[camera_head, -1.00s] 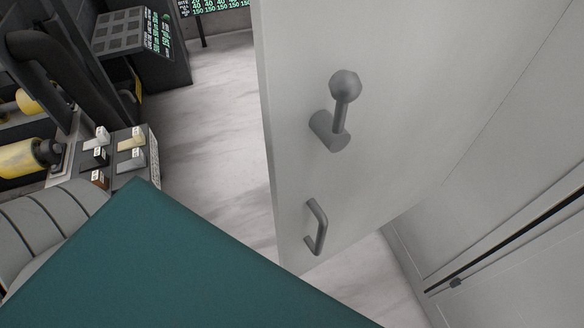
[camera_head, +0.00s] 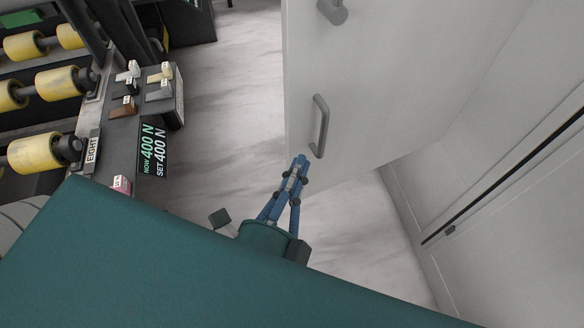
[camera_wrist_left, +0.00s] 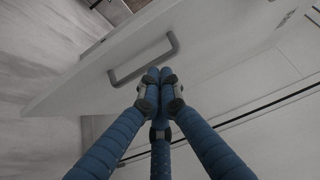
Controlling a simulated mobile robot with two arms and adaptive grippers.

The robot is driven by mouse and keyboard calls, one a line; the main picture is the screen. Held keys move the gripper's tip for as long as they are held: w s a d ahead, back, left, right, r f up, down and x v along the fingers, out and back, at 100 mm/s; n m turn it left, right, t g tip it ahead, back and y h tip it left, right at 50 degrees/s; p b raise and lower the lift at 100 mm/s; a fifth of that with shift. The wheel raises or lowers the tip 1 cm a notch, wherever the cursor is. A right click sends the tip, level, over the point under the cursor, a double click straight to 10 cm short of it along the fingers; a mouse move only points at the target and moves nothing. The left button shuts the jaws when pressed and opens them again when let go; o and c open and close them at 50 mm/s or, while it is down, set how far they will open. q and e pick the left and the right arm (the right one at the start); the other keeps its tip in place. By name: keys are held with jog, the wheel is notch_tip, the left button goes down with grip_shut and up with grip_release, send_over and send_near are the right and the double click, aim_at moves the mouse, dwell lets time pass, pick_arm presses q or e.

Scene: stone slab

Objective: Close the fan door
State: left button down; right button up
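The fan door (camera_head: 375,75) is a pale grey panel standing open in the head view, with a grey bar handle (camera_head: 320,127) low near its left edge. A grey knob mount (camera_head: 333,10) shows above it, cut off by the top of the picture. My left gripper (camera_head: 300,163) has blue fingers, drawn together at the tips, just below the handle. In the left wrist view the handle (camera_wrist_left: 143,62) lies just beyond the fingertips (camera_wrist_left: 157,76), and nothing shows between them. I cannot tell whether the fingers touch the door. My right gripper is not in view.
A machine with yellow rollers (camera_head: 60,83) and a panel of switches (camera_head: 145,90) stands at the left. A pale wall (camera_head: 500,170) with a dark rail is at the right. Marbled floor (camera_head: 225,120) is clear between machine and door.

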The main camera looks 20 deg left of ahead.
pick_arm(q)
jog(key=p, duration=0.3)
send_near(308, 111)
jog(key=w+d, duration=0.2)
jog(key=d, duration=0.1)
jog(key=shift+w+a+p, duration=1.05)
jog(key=shift+w+a, duration=0.4)
jog(key=shift+w, duration=0.1)
jog(key=shift+a, duration=0.1)
